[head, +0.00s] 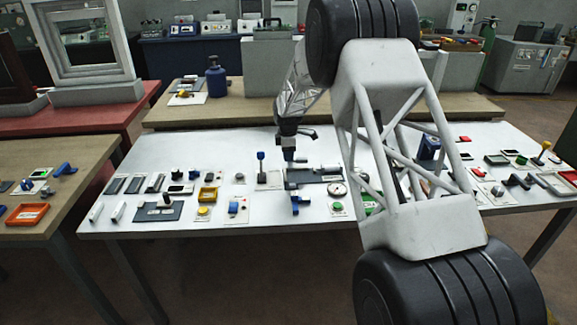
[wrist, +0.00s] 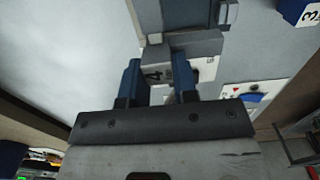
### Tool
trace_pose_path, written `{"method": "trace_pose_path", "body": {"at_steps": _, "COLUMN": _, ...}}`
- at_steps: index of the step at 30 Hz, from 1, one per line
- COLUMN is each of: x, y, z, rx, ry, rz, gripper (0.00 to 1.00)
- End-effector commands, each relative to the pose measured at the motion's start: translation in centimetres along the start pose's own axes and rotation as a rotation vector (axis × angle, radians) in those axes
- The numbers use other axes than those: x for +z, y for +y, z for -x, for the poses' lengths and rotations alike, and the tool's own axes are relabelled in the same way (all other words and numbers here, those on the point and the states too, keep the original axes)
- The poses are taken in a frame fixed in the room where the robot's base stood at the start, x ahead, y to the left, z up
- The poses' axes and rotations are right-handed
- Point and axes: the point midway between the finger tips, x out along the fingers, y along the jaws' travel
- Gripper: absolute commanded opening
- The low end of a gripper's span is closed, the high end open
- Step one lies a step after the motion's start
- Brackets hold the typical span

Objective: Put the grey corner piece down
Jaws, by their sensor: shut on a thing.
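My gripper (wrist: 158,72) shows in the wrist view with two blue fingers set a little apart. The grey corner piece (wrist: 188,44) appears at and just beyond the fingertips, and my gripper is shut on it. A white patch with a dark mark shows between the fingers. In the head view my gripper (head: 290,152) points down over the middle of the white table (head: 240,145), by a dark grey flat fixture (head: 318,176). The held piece is too small there to make out, and I cannot tell whether it touches the surface.
A blue-knobbed lever (head: 261,157) stands close left of my gripper. A round dial (head: 338,189) and a blue part (head: 298,201) lie near the front. Several small parts cover the table on both sides. The back left of the white table is clear.

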Motion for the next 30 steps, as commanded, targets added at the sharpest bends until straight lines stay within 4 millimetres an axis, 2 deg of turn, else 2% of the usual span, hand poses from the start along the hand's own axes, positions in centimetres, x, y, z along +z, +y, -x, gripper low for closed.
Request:
{"method": "trace_pose_path", "body": {"at_steps": 11, "x": 0.0, "y": 0.0, "z": -0.2, "rx": 0.000, "ry": 0.000, "rz": 0.000, "gripper": 0.03}}
{"method": "trace_pose_path", "body": {"at_steps": 24, "x": -0.1, "y": 0.0, "z": -4.6, "rx": 0.000, "ry": 0.000, "rz": 0.000, "gripper": 0.03}}
{"method": "trace_pose_path", "body": {"at_steps": 30, "x": -0.1, "y": 0.0, "z": -5.0, "rx": 0.001, "ry": 0.000, "rz": 0.000, "gripper": 0.03}}
